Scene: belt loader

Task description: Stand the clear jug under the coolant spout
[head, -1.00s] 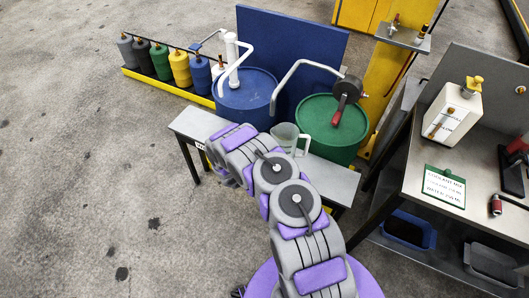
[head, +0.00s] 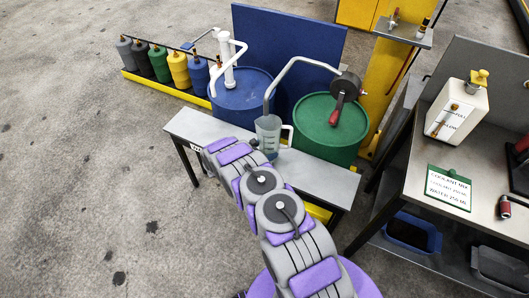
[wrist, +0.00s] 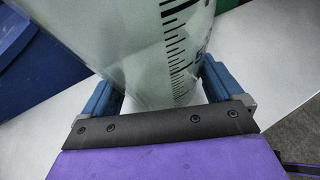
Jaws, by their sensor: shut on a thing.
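The clear jug (head: 268,132) is upright, with its handle to the right, in front of the drums at the narrow grey bench (head: 330,179). It also fills the wrist view (wrist: 150,45), with black scale marks on its side. My gripper (wrist: 160,95) is shut on the jug, one blue finger on each side. In the head view, my arm hides most of the gripper. A white curved spout (head: 292,65) runs from the crank pump on the green drum (head: 322,133). Its end appears right above the jug's mouth. Whether the jug's base touches the bench is unclear.
A blue drum (head: 240,98) with a white pump stands left of the green drum, before a blue panel (head: 290,45). Several coloured containers (head: 155,62) line a yellow tray. A workbench (head: 480,175) at right holds a white canister (head: 456,112) and a coolant sign (head: 448,188).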

